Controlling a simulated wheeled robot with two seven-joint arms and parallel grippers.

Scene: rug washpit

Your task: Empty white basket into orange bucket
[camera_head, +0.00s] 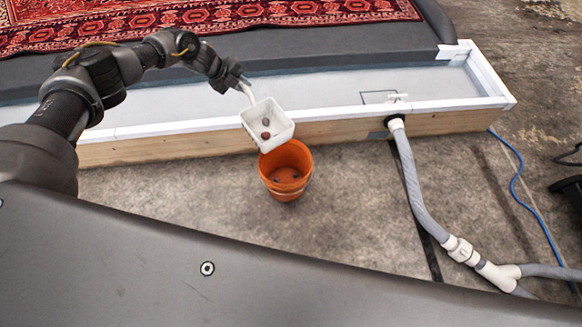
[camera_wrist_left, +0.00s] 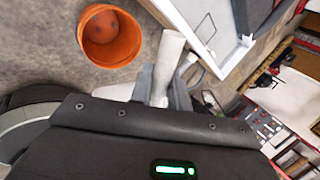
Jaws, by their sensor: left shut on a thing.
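The white basket (camera_head: 275,144) hangs in the air over the pit's front edge, above and slightly left of the orange bucket (camera_head: 286,158). It is tilted so its inside faces the head camera. A grey lump (camera_head: 266,121) and a reddish lump (camera_head: 265,135) show in it. My left gripper (camera_head: 240,84) is shut on the basket's white handle, which also shows in the left wrist view (camera_wrist_left: 169,58). The bucket stands upright on the floor, with small dark spots at its bottom that I cannot identify; it also shows in the left wrist view (camera_wrist_left: 108,38). My right gripper is not in view.
The wash pit's white-topped wooden wall (camera_head: 345,122) runs behind the bucket. A grey drain hose (camera_head: 411,178) lies to the right, with a blue cable (camera_head: 520,175) beyond it. A red patterned rug (camera_head: 200,18) lies at the back. Concrete floor around the bucket is clear.

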